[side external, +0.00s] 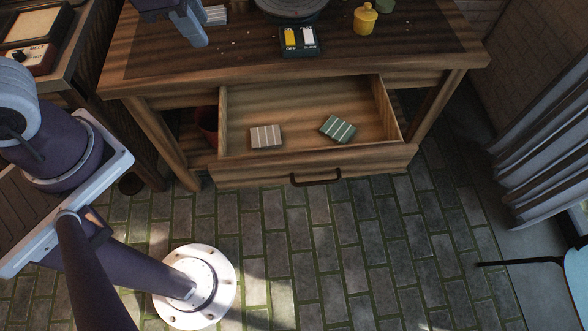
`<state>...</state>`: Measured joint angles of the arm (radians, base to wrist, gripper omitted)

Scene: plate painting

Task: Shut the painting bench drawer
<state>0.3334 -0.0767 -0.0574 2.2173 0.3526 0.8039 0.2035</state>
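The wooden painting bench (420,65) stands across the top of the side external view. Its drawer (300,108) is pulled well out toward the front, with its bare wooden floor in sight. A dark bar handle (316,178) sits on the middle of the drawer front (240,172). Inside the drawer lie a pale striped block (266,137) and a green striped block (338,129). What looks like my gripper (190,28) is over the bench top's back left, apart from the drawer front. The top edge cuts it off, and its finger opening is unclear.
On the bench top are a switch box (300,41), a yellow jar (365,18) and a dark round turntable (292,10). A reddish pot (207,125) is left of the drawer. The paved floor (360,240) before the drawer is clear. A grey curtain (550,150) hangs right.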

